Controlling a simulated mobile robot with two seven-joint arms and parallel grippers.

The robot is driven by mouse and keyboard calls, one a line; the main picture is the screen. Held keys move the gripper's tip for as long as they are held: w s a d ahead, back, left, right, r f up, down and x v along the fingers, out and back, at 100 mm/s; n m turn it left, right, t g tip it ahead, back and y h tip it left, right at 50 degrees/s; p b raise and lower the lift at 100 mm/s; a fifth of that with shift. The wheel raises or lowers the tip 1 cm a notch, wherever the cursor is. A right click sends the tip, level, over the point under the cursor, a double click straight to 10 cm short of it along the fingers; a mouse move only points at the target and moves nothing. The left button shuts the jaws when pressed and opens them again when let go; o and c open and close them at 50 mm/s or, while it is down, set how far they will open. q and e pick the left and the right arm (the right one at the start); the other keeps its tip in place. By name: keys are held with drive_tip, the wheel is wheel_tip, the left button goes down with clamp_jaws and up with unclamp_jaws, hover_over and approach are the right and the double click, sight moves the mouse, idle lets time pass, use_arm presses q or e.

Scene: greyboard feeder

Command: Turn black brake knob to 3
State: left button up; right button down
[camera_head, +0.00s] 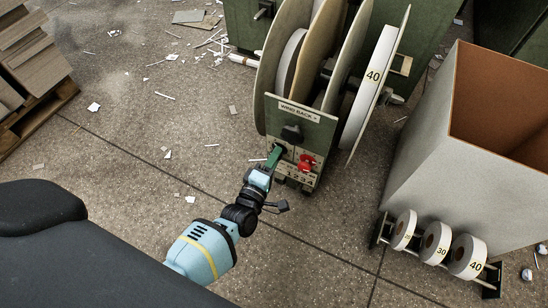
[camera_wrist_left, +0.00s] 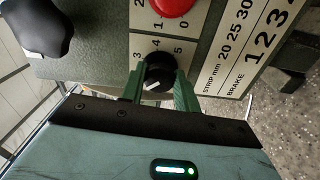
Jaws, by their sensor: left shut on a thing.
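The black brake knob (camera_wrist_left: 159,72) sits on a pale dial plate with digits 3, 4 and 5 visible along its upper side. A white mark shows on the knob's lower left part; I cannot tell which number it points to. The green fingers of my left gripper (camera_wrist_left: 160,88) stand on either side of the knob, shut on it, and cover part of the dial. In the head view my left gripper (camera_head: 275,154) reaches the control panel (camera_head: 302,117), hiding the knob there.
A red knob (camera_head: 307,161) is close to the right of my gripper; it also shows in the wrist view (camera_wrist_left: 173,5). A black handle (camera_head: 291,133) is just above. Large reels (camera_head: 371,80) rise behind. A grey bin (camera_head: 440,160) and small rolls (camera_head: 436,242) stand at right.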

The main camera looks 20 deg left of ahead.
use_arm(q)
drive_tip(key=m, duration=0.6)
drive_tip(key=m+p, duration=0.1)
drive_tip(key=m, duration=0.5)
drive_tip(key=shift+a+f+m, duration=0.1)
drive_tip(key=shift+f+m, duration=0.1)
drive_tip(key=shift+m, duration=0.2)
use_arm(e)
drive_tip(key=shift+r, duration=0.65)
drive_tip(key=shift+w, duration=0.4)
drive_tip(key=shift+w, duration=0.1)
use_arm(q)
drive_tip(key=o, duration=1)
drive_tip(key=shift+c, duration=0.2)
use_arm(e)
drive_tip(key=shift+s+r, duration=0.1)
drive_tip(key=shift+s, duration=0.15)
